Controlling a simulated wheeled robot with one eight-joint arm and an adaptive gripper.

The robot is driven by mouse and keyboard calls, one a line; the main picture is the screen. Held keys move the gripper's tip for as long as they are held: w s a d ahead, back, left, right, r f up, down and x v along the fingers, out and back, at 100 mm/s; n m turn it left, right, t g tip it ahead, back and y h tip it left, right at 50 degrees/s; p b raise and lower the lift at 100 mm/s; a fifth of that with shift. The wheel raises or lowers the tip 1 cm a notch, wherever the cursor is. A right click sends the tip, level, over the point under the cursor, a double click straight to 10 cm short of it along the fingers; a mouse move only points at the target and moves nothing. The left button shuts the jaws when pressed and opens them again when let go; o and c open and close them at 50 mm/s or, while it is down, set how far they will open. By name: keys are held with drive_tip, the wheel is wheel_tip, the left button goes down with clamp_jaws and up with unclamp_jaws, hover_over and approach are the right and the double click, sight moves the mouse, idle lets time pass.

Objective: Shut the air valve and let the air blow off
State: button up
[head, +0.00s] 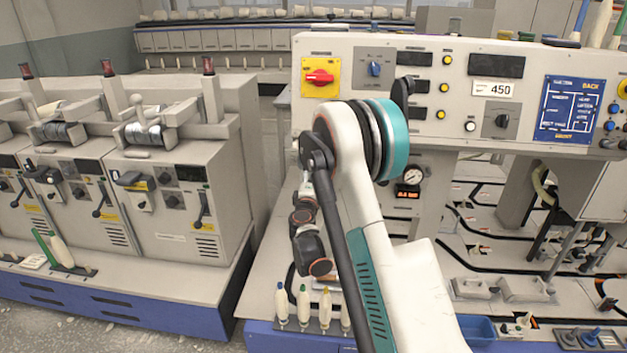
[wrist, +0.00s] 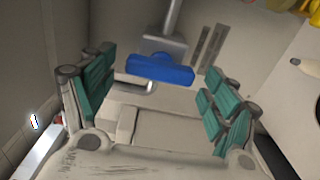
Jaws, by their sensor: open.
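In the wrist view, a blue handle (wrist: 160,68), which looks like the air valve's lever, lies roughly crosswise in front of a grey pipe (wrist: 172,16). My gripper (wrist: 161,88) is open, with one teal-padded finger on each side of the handle. Gaps show between the handle and both pads, so nothing is gripped. In the head view, my arm hides the valve, and I cannot make out the gripper's fingers. A round pressure gauge (head: 413,176) shows right of my arm, above a small red-lit display (head: 408,192); its needle is too small to read.
The control panel (head: 440,70) above carries a red switch (head: 320,77) on yellow and several knobs. A blue bin (head: 477,330) sits at the front. Grey machine units (head: 180,200) stand at left.

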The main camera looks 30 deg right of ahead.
drive_tip(key=v, duration=0.7)
drive_tip(key=shift+s+a, duration=0.15)
drive_tip(key=shift+s, duration=0.05)
idle(0.4)
